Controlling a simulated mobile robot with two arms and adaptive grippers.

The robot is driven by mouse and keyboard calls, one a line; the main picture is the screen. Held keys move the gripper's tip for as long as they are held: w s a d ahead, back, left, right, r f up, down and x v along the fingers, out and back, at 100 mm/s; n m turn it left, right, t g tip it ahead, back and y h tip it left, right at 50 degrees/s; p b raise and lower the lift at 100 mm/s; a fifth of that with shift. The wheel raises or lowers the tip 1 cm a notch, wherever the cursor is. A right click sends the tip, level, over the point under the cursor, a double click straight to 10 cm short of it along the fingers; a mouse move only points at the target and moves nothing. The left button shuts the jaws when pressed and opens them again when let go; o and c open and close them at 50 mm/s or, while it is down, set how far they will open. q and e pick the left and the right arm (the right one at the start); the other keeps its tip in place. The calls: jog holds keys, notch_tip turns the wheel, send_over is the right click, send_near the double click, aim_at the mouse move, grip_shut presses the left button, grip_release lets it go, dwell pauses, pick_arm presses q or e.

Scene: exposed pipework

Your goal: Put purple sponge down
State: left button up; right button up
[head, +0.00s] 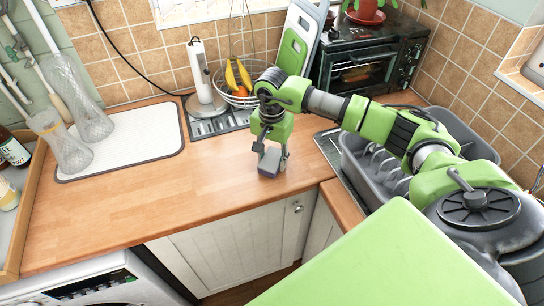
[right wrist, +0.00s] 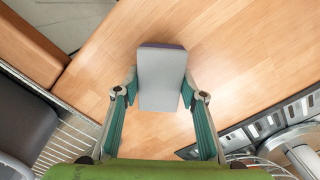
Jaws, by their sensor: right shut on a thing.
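The purple sponge (head: 269,161) is a small block with a grey face and a purple edge. My right gripper (head: 271,152) is shut on it over the wooden worktop (head: 215,190), near the front edge. In the right wrist view the sponge (right wrist: 161,80) sits between the two fingertips, its grey face toward the camera and a purple strip along its far end. Its lower end is at or just above the worktop; I cannot tell if it touches. My left gripper is not in view.
A drying mat (head: 125,142) with glass vases lies at the left. A paper towel holder (head: 202,80) and a wire fruit basket (head: 255,100) with bananas stand behind. A grey dish rack (head: 365,165) is at the right. The worktop left of the gripper is clear.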

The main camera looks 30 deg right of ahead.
jog(key=shift+f, duration=0.1)
jog(key=shift+f, duration=0.15)
jog(key=o, duration=0.9)
